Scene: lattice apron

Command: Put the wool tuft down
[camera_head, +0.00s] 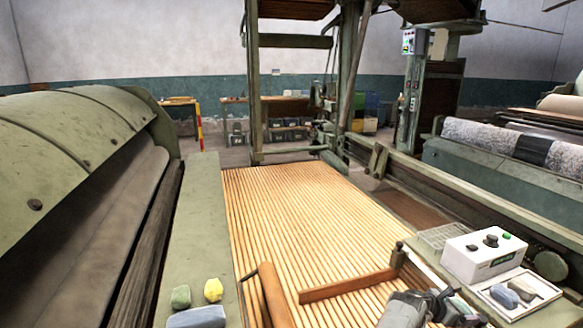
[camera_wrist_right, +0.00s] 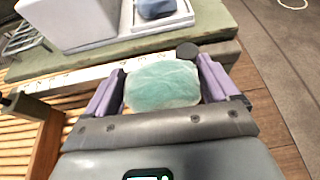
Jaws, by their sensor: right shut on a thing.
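A pale teal wool tuft (camera_wrist_right: 162,85) sits between the purple fingers of my right gripper (camera_wrist_right: 160,88) in the right wrist view, and the gripper is shut on it. In the head view my right gripper (camera_head: 462,305) is at the bottom right, over the inner edge of the right side ledge, left of the white tray (camera_head: 545,287). The held tuft is not clear in the head view. My left gripper is not in view.
A white control box (camera_head: 484,262) stands behind the tray, which holds blue-grey tufts (camera_head: 505,296). A green tuft (camera_head: 181,296), a yellow tuft (camera_head: 213,289) and a blue-grey piece (camera_head: 197,318) lie on the left ledge. A wooden bar (camera_head: 345,286) crosses the slatted lattice (camera_head: 300,220).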

